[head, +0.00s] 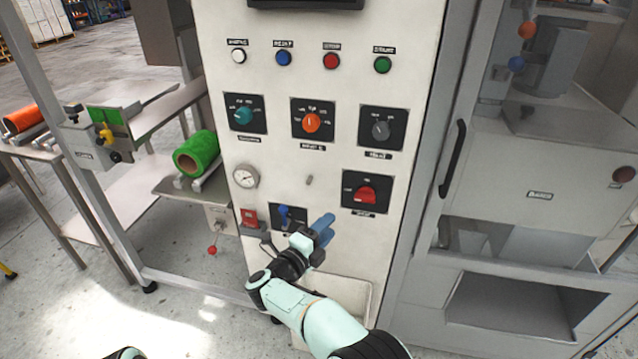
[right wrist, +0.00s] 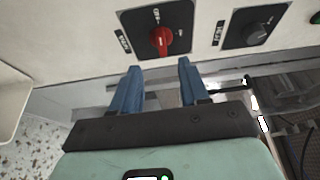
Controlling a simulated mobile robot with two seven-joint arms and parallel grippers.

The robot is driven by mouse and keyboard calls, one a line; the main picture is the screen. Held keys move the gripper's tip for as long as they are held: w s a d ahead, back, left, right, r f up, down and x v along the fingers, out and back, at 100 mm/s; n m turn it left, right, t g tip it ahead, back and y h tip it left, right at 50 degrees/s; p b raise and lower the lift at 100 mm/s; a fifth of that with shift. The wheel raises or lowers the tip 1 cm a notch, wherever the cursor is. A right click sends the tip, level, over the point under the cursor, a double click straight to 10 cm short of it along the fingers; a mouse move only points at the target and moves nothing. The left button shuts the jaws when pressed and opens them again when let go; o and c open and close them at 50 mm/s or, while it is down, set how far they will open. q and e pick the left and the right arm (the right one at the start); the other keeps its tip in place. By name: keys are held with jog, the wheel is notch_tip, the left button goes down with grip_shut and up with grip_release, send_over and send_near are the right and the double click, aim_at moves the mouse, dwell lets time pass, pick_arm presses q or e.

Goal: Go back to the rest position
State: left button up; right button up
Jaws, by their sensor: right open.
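My right gripper (head: 322,230) is in front of the lower part of a white control panel (head: 280,160), below and left of a red rotary switch (head: 366,194). In the right wrist view its two blue fingers (right wrist: 157,88) are apart with nothing between them. The red switch (right wrist: 161,40) shows just beyond the fingertips there, with a grey knob (right wrist: 256,34) to its right. In the head view the gripper partly covers a small plate with a blue lever (head: 288,213). My left gripper is not in view.
Buttons (head: 283,58) and several knobs sit higher on the panel. A gauge (head: 245,176) and a red switch (head: 249,217) are at its left. A glazed machine door with a black handle (head: 453,158) stands right. A green roll (head: 196,154) lies left. Open floor (head: 130,320) shows lower left.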

jog(key=s+d+f+n+y+p, duration=0.1)
jog(key=d+f+n+y, duration=0.2)
jog(key=f, duration=0.4)
jog(key=s+d+f+n+g+y+p, duration=0.1)
jog(key=d+f+n, duration=0.2)
jog(key=f+n, duration=0.35)
jog(key=s+d+f+n+y+p, duration=0.1)
jog(key=d+f+n+y, duration=0.15)
jog(key=f, duration=0.55)
jog(key=s+d+f+n+g+y+p, duration=0.1)
jog(key=s+f+n+g+y, duration=0.15)
jog(key=s+f, duration=0.4)
jog(key=s+d+f+n+g+y+p, duration=0.1)
jog(key=s+d+f+n+g, duration=0.15)
jog(key=s+f, duration=0.4)
pick_arm(q)
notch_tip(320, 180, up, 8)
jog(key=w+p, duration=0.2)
jog(key=p, duration=0.1)
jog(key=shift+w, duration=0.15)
pick_arm(e)
jog(key=s+a+n+g+y, duration=0.2)
jog(key=s+g, duration=0.2)
jog(key=s, duration=1)
jog(key=s+a+n+g+y, duration=0.2)
jog(key=s+g+y, duration=0.1)
jog(key=s, duration=1.1)
jog(key=shift+a+f+n+g, duration=0.15)
jog(key=shift+f+n+g, duration=0.2)
jog(key=shift+g, duration=0.55)
